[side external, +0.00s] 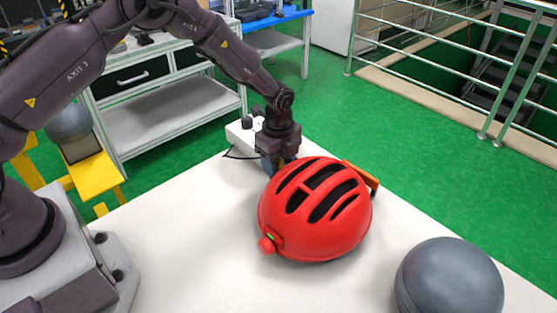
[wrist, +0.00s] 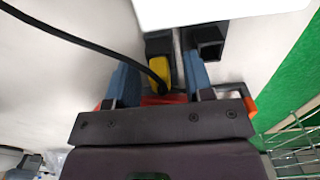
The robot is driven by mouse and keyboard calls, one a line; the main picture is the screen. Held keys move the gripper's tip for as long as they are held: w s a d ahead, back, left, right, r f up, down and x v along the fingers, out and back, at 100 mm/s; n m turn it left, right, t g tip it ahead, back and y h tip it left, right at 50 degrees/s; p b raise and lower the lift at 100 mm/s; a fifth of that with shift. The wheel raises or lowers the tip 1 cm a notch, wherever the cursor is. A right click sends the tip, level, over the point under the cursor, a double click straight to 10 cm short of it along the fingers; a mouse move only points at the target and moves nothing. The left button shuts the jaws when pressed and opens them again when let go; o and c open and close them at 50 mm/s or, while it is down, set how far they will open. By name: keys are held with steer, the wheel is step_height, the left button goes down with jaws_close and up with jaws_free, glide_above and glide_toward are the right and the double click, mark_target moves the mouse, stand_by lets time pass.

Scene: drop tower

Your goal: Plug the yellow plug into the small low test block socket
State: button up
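In the wrist view the yellow plug (wrist: 162,70) has a black cable (wrist: 75,38) running off to the upper left. Its far end meets a black socket piece (wrist: 158,43); how deep it sits I cannot tell. A second black socket (wrist: 209,44) with an open face is to its right. The blue fingers of my gripper (wrist: 160,78) stand on both sides of the plug, with narrow gaps visible. In the side view my gripper (side external: 278,163) points down at the table behind the helmet, which partly hides the fingertips. The plug is not clear there.
A red helmet (side external: 312,215) stands close to my gripper, with an orange piece (side external: 364,177) behind it. A white box (side external: 238,137) with dark knobs is beside my gripper. A grey ball (side external: 450,280) is at the front right. The white table (side external: 185,235) is clear at front left.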

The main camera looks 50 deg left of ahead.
step_height(320, 180, up, 13)
stand_by(0.6)
steer(key=s+a+r+n+t, duration=0.1)
steer(key=s+r+n+t, duration=0.1)
steer(key=s+r+n, duration=0.4)
steer(key=s+a+r+n+t, duration=0.1)
steer(key=s+r+n, duration=0.5)
steer(key=s, duration=0.7)
steer(key=s+a+r+n+t, duration=0.1)
steer(key=s+r+n+t, duration=0.1)
steer(key=s+r+n, duration=0.4)
steer(key=s, duration=0.3)
steer(key=shift+s+r+t, duration=0.3)
steer(key=shift+r, duration=0.05)
stand_by(0.7)
